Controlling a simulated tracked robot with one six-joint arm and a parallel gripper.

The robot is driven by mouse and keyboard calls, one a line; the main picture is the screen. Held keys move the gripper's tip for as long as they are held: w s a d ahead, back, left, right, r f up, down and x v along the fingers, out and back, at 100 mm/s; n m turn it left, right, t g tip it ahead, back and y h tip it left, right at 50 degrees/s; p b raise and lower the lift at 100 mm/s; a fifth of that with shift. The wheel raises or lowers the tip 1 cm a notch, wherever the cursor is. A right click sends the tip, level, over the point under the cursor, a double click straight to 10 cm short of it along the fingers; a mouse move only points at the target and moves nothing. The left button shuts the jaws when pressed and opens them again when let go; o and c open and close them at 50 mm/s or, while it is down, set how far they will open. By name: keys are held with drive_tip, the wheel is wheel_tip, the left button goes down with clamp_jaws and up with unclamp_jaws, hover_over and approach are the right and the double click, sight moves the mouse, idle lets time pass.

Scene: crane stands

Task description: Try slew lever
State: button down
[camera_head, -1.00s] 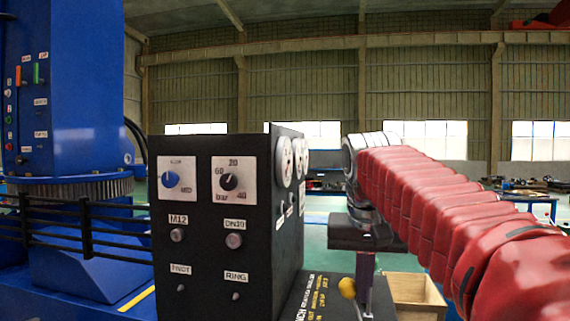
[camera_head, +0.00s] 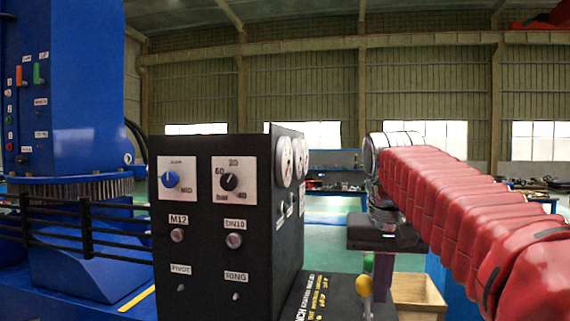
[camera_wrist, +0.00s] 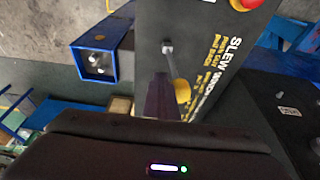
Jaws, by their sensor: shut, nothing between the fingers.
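The slew lever shows in the wrist view as a grey rod with a yellow knob (camera_wrist: 182,91), in front of a black panel lettered "SLEW" (camera_wrist: 212,75). A yellow knob (camera_head: 363,285) also shows in the head view, low on the console's right side. In the head view my gripper (camera_head: 382,296) points down, close to the right of the knobs. I cannot tell whether it touches the lever.
The black console (camera_head: 205,265) with dials and labelled knobs stands left of my arm. A wooden crate (camera_head: 418,292) is to the right. A blue open box (camera_wrist: 97,63) shows in the wrist view. A red button (camera_wrist: 246,3) is at the panel's far end.

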drive_tip(key=d, duration=0.3)
drive_tip(key=shift+s+d, duration=0.35)
drive_tip(key=shift+d, duration=0.05)
wheel_tip(320, 180, up, 10)
idle(0.8)
